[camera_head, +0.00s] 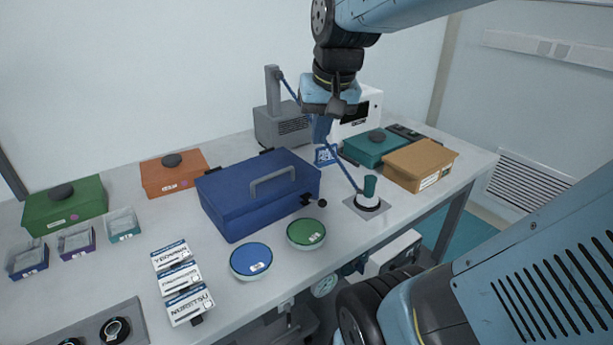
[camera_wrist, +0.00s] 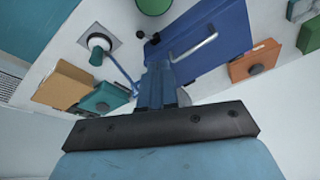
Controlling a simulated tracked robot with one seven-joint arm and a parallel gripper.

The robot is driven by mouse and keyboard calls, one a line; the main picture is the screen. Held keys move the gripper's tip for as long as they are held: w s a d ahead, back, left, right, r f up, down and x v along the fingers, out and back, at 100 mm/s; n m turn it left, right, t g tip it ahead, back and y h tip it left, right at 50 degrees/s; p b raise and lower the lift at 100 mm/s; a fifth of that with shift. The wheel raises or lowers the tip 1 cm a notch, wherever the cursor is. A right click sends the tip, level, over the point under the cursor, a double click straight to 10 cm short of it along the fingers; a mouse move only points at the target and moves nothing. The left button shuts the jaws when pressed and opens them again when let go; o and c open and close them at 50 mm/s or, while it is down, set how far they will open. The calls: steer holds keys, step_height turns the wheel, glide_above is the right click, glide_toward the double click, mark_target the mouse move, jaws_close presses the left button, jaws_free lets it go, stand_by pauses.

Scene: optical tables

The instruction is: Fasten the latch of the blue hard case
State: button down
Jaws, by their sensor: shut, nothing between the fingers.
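The blue hard case (camera_head: 240,208) stands in the middle of the table with its lid down and a grey handle (camera_head: 272,178) on top. Its latch, a dark lever with a round knob (camera_head: 321,203), sticks out at the front right corner; how far it is turned is too small to tell. In the wrist view the case (camera_wrist: 222,38) is right of centre and the latch knob (camera_wrist: 155,38) lies just beyond my fingertips. My gripper (camera_head: 321,138) is shut and empty, raised behind and right of the case, apart from it. It also shows in the wrist view (camera_wrist: 159,66).
A green round dish (camera_head: 306,233) and a blue one (camera_head: 251,260) sit in front of the case. A lamp-like arm with a green head (camera_head: 370,188) stands right of the latch. A grey device (camera_head: 283,126) is behind; orange (camera_head: 173,176) and tan boxes (camera_head: 420,165) flank it.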

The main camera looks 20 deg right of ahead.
mark_target(318, 202)
steer(key=w+d+f+m+g+y, duration=0.2)
steer(key=w+d+f+m+g, duration=0.3)
steer(key=w+d+f, duration=0.8)
steer(key=w+d+m, duration=0.1)
steer(key=w+m, duration=0.1)
steer(key=m, duration=0.1)
steer(key=shift+w+d+f+m+g+y, duration=0.2)
steer(key=shift+w+d+m+g+y, duration=0.05)
steer(key=shift+d+m+g+y, duration=0.1)
steer(key=x, duration=0.9)
steer(key=shift+a+f, duration=0.1)
steer(key=shift+f, duration=0.15)
steer(key=shift+s+a+f, duration=0.25)
steer(key=shift+s+a, duration=0.2)
steer(key=shift+a, duration=0.15)
steer(key=shift+s+a+f, duration=0.2)
steer(key=shift+s+a, duration=0.25)
steer(key=shift+a, duration=0.15)
steer(key=shift+s+a+f, duration=0.15)
steer(key=shift+s+a, duration=0.1)
steer(key=shift+a, duration=0.25)
steer(key=shift+d, duration=0.15)
